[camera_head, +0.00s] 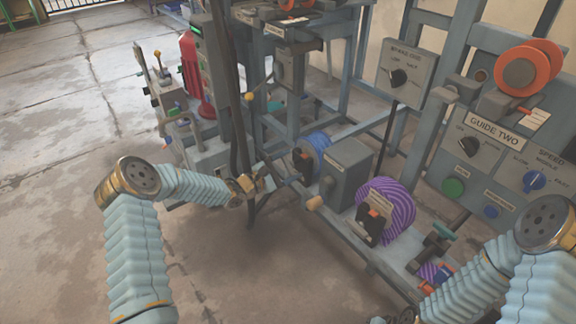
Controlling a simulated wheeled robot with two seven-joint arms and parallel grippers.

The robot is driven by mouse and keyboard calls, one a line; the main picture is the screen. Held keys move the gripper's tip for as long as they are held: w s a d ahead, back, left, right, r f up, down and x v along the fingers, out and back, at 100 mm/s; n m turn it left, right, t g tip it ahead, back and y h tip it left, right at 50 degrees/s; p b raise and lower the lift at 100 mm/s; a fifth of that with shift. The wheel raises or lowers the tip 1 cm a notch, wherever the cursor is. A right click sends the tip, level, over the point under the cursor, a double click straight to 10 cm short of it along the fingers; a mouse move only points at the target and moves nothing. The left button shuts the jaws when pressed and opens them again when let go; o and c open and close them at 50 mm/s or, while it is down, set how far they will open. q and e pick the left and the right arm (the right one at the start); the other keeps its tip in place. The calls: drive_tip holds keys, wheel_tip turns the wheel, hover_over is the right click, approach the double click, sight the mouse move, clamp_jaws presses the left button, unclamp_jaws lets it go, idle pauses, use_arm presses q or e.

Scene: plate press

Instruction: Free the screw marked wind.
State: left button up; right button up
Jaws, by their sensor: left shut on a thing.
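My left gripper (262,183) reaches in from the left to the lower frame of the machine, left of the blue coil. It is shut on a small part that the fingers mostly hide; I cannot tell if this is the screw marked wind. No label reading "wind" is legible. A teal-handled screw (443,231) shows at the lower right of the frame, apart from both grippers. My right gripper (402,316) is at the bottom edge, partly cut off, and its fingers are not clear.
A blue coil (316,146), a grey box (346,172) and a purple coil (388,208) sit along the low frame. The guide two panel (492,150) stands at right, with orange rolls (520,72) above. The floor (60,120) at left is clear.

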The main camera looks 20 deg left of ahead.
use_arm(q)
drive_tip(key=shift+f+n, duration=0.1)
drive_tip(key=shift+n, duration=0.5)
drive_tip(key=o, duration=1)
drive_tip(key=shift+a, duration=0.1)
drive_tip(key=v, duration=1.3)
drive_tip(key=shift+s+a, duration=0.2)
drive_tip(key=shift+s, duration=0.1)
